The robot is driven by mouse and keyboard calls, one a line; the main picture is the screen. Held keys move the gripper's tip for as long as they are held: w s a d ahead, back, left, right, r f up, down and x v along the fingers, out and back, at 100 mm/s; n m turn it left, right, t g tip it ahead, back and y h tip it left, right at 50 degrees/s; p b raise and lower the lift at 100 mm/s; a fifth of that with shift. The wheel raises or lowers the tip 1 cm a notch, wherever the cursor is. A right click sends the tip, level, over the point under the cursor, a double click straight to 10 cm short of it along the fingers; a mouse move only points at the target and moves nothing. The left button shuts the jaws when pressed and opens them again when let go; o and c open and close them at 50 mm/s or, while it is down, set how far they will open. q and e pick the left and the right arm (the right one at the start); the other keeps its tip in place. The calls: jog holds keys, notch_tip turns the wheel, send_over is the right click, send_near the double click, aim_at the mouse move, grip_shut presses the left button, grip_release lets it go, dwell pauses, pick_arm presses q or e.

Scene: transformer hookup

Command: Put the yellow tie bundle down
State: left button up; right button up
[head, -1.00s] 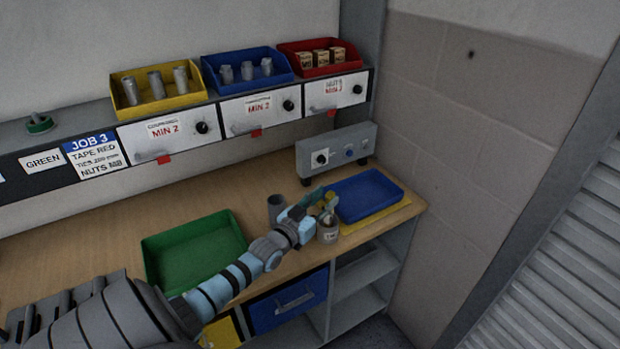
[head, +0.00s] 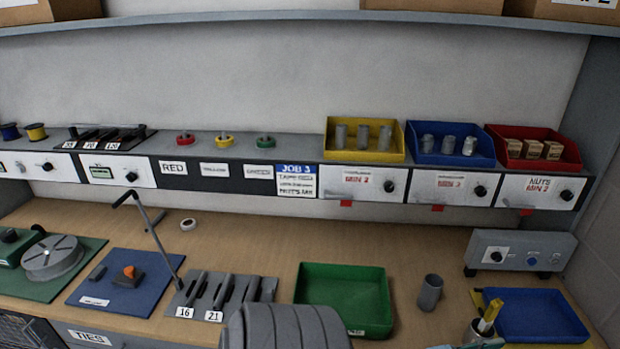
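I cannot pick out the yellow tie bundle for certain. My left gripper is not in view.
A green tray (head: 345,271) lies empty mid-bench, with a grey cup (head: 430,292) right of it. A blue tray (head: 533,308) lies at the right, below a grey control box (head: 521,251). A slotted tool rack (head: 222,291) and blue mat (head: 122,279) are left.

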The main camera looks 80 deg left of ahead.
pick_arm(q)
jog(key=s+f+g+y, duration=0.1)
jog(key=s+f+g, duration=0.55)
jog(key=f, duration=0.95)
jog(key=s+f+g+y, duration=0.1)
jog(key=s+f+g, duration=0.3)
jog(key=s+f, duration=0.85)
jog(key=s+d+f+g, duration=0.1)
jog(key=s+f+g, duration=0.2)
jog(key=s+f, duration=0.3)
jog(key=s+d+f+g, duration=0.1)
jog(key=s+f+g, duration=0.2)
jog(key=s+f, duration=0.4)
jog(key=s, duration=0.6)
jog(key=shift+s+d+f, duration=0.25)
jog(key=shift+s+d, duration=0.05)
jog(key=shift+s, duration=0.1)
